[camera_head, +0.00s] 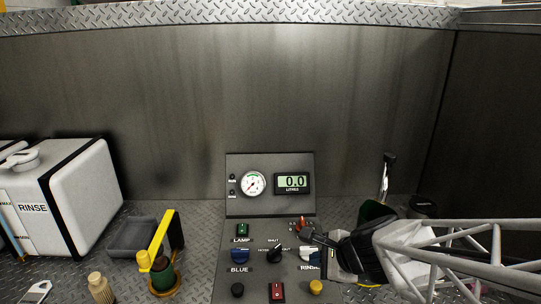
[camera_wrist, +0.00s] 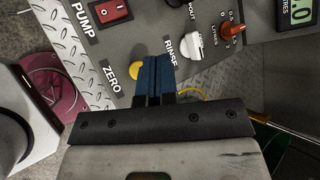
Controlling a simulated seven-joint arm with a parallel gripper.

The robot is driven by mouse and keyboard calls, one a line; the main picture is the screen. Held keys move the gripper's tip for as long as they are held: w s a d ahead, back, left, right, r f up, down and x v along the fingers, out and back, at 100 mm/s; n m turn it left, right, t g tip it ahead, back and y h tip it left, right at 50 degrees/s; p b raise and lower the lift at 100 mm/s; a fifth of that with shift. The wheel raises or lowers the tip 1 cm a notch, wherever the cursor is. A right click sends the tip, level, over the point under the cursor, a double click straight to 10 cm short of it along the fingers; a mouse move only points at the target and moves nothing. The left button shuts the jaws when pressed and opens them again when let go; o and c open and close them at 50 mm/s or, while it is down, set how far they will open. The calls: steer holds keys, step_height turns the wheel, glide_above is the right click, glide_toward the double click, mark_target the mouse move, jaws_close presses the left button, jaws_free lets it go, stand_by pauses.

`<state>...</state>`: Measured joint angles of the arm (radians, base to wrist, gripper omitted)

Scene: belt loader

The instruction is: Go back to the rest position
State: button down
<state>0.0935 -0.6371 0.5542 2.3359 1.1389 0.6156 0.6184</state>
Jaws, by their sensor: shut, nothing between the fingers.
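My gripper (camera_head: 314,238) is at the right side of the control panel (camera_head: 234,276), near the RINSE label. In the wrist view its blue fingertips (camera_wrist: 153,76) are together with nothing between them, just beside the RINSE label and the white RINSE knob (camera_wrist: 195,42). I cannot tell whether the fingertips touch the panel. My arm reaches in from the right and hides part of the panel's right edge. The yellow button (camera_wrist: 138,70) and the red PUMP switch (camera_wrist: 112,12) show left of the fingers.
A white RINSE tank (camera_head: 75,200) stands at the left. The gauge and litre display (camera_head: 292,183) reading 0.0 are behind. Open space lies above the panel.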

steer(key=shift+s+a+r+n, duration=0.1)
steer(key=shift+s+r+n, duration=0.15)
steer(key=shift+n, duration=0.05)
steer(key=s+d+r+n+g+h, duration=0.2)
steer(key=s+d+r+n+h, duration=0.1)
steer(key=s+n, duration=0.3)
steer(key=s+d+r+n+g+h, duration=0.2)
steer(key=s+n, duration=0.4)
steer(key=n, duration=0.5)
step_height(320, 180, up, 3)
steer(key=shift+s+d+f+h, duration=0.1)
steer(key=shift+s+d+h, duration=0.3)
steer(key=shift+h, duration=0.2)
steer(key=c, duration=1.8)
jaws_free()
steer(key=shift+w, duration=0.1)
